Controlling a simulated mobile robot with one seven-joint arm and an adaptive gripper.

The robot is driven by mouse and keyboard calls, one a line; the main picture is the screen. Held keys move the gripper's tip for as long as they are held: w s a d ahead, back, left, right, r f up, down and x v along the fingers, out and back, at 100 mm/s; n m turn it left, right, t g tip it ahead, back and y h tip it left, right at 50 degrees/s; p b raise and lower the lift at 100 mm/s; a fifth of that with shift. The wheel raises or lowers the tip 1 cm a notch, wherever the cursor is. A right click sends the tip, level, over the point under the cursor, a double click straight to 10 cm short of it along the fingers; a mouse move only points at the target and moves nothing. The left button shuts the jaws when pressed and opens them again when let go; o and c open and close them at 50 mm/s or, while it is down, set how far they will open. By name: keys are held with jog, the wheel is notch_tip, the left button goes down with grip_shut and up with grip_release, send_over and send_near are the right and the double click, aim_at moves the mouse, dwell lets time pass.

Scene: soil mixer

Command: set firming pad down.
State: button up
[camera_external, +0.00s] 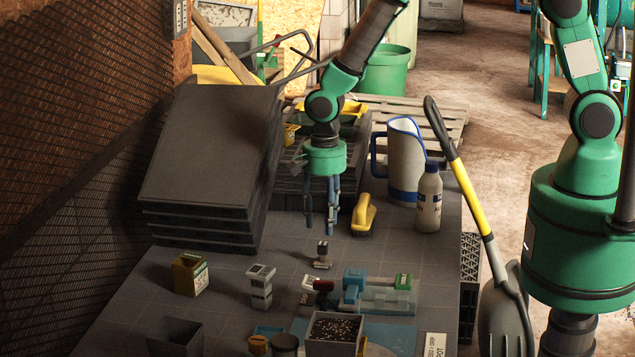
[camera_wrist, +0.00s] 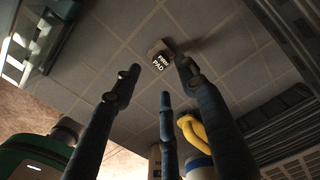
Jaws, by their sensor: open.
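The firming pad (camera_external: 321,254) is a small dark piece with a pale top, standing on the grey tiled table. In the wrist view its labelled top (camera_wrist: 161,55) reads "FIRM PAD". My gripper (camera_external: 322,222) points straight down just above and slightly behind it. Its blue-grey fingers (camera_wrist: 160,82) are spread open with nothing between them. The pad is apart from the fingers in the external view. Its underside is hidden.
A yellow-handled brush (camera_external: 364,213), a blue-rimmed jug (camera_external: 405,160) and a white bottle (camera_external: 428,198) stand to the right. Stacked black trays (camera_external: 210,150) are at left. A yellow box (camera_external: 189,274), a grey block (camera_external: 260,288) and a soil-filled pot (camera_external: 335,330) are in front.

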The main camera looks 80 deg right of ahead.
jog(key=shift+r, duration=2.15)
notch_tip(320, 180, up, 15)
jog(key=n+t, duration=0.1)
jog(key=n, duration=0.3)
send_over(324, 243)
jog(key=s, duration=0.3)
jog(key=s+r+n+t, duration=0.2)
jog(key=s+r+n, duration=0.35)
jog(key=r, duration=0.75)
jog(key=s+r+n+t, duration=0.1)
jog(key=s+r+n, duration=0.2)
jog(key=s, duration=0.5)
jog(key=s+a+r+n, duration=0.1)
jog(key=s+r+n, duration=0.1)
jog(key=s+r, duration=0.3)
jog(key=s+r+n+t, duration=0.1)
jog(key=s+r+n, duration=0.2)
jog(key=s, duration=0.8)
notch_tip(324, 243, up, 2)
jog(key=shift+s+a+r+n+t, duration=0.1)
jog(key=shift+s+a+n+t, duration=0.05)
jog(key=shift+s+n+t, duration=0.15)
